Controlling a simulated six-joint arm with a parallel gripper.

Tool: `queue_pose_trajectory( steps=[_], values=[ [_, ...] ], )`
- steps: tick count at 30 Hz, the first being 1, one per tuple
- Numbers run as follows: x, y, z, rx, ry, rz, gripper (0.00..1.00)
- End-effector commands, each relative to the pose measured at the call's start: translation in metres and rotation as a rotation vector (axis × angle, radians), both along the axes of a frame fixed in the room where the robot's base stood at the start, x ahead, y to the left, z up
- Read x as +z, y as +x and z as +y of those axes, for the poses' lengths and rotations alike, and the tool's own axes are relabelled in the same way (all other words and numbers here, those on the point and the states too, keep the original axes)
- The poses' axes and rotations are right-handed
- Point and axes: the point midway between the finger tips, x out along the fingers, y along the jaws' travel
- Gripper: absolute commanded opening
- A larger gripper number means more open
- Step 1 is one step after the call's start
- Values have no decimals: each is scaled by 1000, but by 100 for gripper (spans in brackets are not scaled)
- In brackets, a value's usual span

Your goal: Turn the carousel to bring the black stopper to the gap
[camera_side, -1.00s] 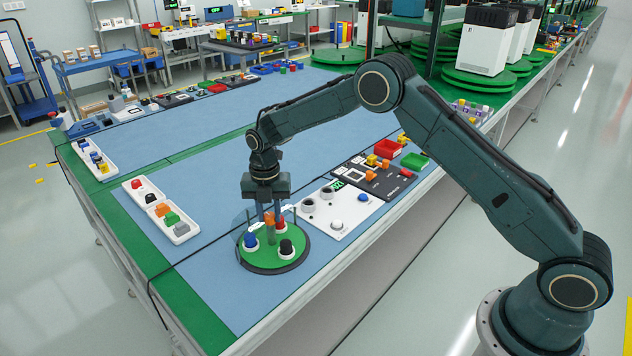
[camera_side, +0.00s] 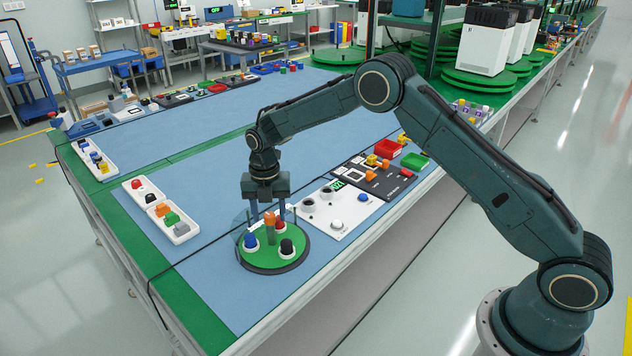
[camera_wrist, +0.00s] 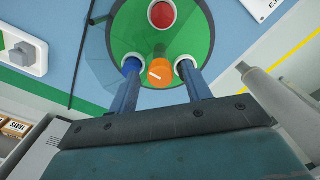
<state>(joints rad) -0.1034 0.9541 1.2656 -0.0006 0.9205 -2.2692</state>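The carousel is a green disc (camera_side: 266,257) with a dark rim. A black stopper (camera_side: 286,247) sits in a white holder at its front right. A blue stopper (camera_side: 250,240) is at the left, and a red stopper (camera_wrist: 162,14) is in another holder. The orange knob (camera_side: 269,226) stands at the centre. My gripper (camera_side: 268,212) is directly above the disc, open, with its fingers apart on either side of the knob.
A white panel (camera_side: 343,213) with dark round parts and a white button lies right of the carousel. Beyond it is a dark board (camera_side: 385,190) with a red bin (camera_side: 388,148). White trays of coloured parts (camera_side: 158,210) lie left.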

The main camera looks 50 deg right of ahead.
Motion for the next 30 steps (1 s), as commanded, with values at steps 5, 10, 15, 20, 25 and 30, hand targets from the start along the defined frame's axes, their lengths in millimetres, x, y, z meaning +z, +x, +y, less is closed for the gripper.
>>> queue_pose_trajectory(
  steps=[5, 10, 15, 20, 25, 30],
  values=[
    [1, 0, 0, -1, -1, 1, 49],
    [9, 0, 0, -1, -1, -1, 49],
    [28, 0, 0, -1, 0, -3, 49],
    [53, 0, 0, -1, 0, -1, 49],
    [83, 0, 0, -1, 0, -3, 49],
    [110, 0, 0, 0, 1, -2, 49]
  ],
)
